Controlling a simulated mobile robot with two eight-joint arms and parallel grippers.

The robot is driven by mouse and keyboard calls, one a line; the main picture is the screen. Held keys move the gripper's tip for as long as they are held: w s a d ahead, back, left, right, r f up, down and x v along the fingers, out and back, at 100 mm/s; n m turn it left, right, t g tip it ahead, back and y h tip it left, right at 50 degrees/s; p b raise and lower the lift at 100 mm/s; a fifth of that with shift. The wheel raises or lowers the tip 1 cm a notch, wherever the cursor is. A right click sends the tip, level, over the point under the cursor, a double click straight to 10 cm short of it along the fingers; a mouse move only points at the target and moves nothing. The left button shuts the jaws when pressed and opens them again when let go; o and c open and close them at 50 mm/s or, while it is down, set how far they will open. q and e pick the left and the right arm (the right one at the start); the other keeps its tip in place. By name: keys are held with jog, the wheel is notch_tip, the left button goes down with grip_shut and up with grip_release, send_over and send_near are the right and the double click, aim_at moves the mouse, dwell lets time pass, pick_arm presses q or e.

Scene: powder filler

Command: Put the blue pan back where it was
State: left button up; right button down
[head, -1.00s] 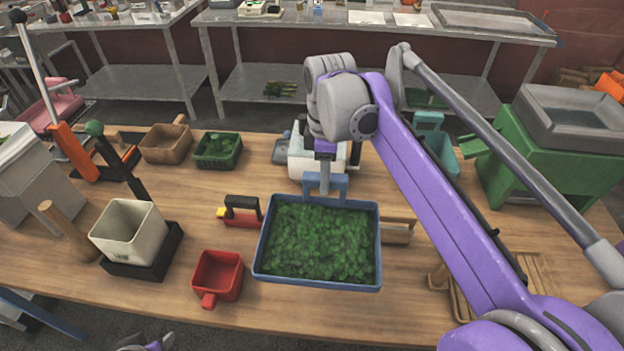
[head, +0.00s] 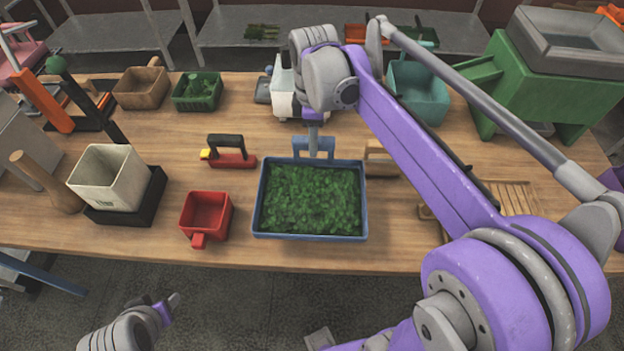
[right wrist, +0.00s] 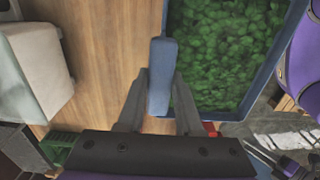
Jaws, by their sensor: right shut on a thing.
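The blue pan (head: 258,212), filled with green leafy bits (head: 312,198), is level over the front middle of the wooden table. I cannot tell whether its bottom touches the tabletop. My right gripper (head: 313,132) is shut on the pan's upright blue handle (head: 314,147) at the far side. In the right wrist view the two fingers (right wrist: 160,85) stand on either side of the handle, with the pan's green contents (right wrist: 220,50) beside it. My left gripper (head: 163,303) is low at the bottom left, off the table's front edge and apart from everything; its opening is unclear.
A red scoop (head: 207,212) and a red tool with a black handle (head: 230,155) lie left of the pan. A cream container (head: 107,178) stands on a black base. A white device (head: 285,95) is behind; a tan block (head: 380,165) is close on the right.

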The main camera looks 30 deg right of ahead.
aim_at(312, 187)
jog(key=f, duration=0.1)
jog(key=w+f, duration=0.1)
jog(key=f, duration=0.1)
jog(key=shift+f, duration=0.1)
notch_tip(312, 187, down, 4)
jog(key=shift+s+r, duration=0.1)
jog(key=shift+s, duration=0.05)
pick_arm(q)
jog(key=shift+w, duration=0.3)
jog(key=shift+f, duration=0.1)
jog(key=shift+f, duration=0.1)
pick_arm(e)
jog(key=c, duration=0.6)
grip_release()
